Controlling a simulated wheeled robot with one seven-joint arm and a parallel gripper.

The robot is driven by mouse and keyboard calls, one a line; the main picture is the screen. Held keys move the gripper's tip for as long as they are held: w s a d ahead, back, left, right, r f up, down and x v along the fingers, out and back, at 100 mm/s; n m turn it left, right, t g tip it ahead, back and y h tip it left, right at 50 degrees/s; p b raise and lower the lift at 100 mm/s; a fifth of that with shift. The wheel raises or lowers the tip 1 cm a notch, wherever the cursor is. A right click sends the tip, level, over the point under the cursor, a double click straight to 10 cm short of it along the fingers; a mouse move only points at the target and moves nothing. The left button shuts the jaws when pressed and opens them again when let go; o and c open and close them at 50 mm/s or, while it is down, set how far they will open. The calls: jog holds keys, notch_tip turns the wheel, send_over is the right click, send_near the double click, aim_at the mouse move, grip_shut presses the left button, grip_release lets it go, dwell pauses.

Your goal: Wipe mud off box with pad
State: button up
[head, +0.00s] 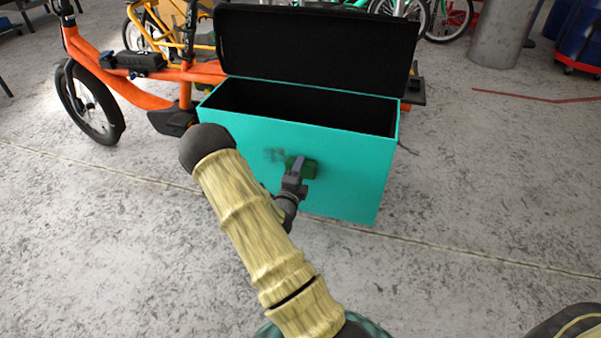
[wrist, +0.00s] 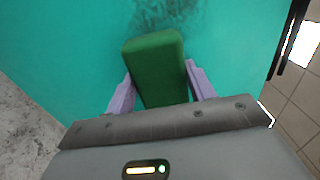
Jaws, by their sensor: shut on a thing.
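The turquoise cargo box (head: 350,187) stands in front of the orange bike with its black lid open and its inside empty-looking. A dark mud smudge (head: 274,155) is on its front face, left of the pad. In the wrist view the smudge (wrist: 165,12) lies just beyond the pad's far end. The green pad (head: 309,168) is between the two lilac fingers of my gripper (head: 297,165). In the wrist view my gripper (wrist: 160,88) is shut on the pad (wrist: 157,68). The pad is at the box face; I cannot tell whether it touches.
An orange cargo bike (head: 130,85) stands behind and left of the box. The open lid (head: 315,45) rises at the back of the box. A grey post (head: 498,35) and blue barrels (head: 580,35) stand at the back right. The concrete floor right of the box is clear.

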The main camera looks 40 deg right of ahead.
aim_at(264, 157)
jog(key=shift+w+a, duration=0.95)
jog(key=shift+w, duration=0.15)
jog(key=shift+b, duration=0.3)
jog(key=shift+w+a+r+b, duration=0.1)
jog(key=shift+w+a+b, duration=0.1)
jog(key=shift+w+a, duration=0.4)
jog(key=shift+w+a+b, duration=0.15)
jog(key=shift+w+a, duration=0.1)
jog(key=shift+w, duration=0.55)
jog(key=shift+w, duration=0.1)
jog(key=shift+w+a+b, duration=0.4)
jog(key=shift+w+a, duration=0.7)
jog(key=shift+w+a+b, duration=0.25)
jog(key=shift+w+a, duration=0.2)
jog(key=shift+w, duration=0.25)
jog(key=shift+w+a+b, duration=0.25)
jog(key=shift+w+a, duration=0.15)
jog(key=shift+w, duration=0.25)
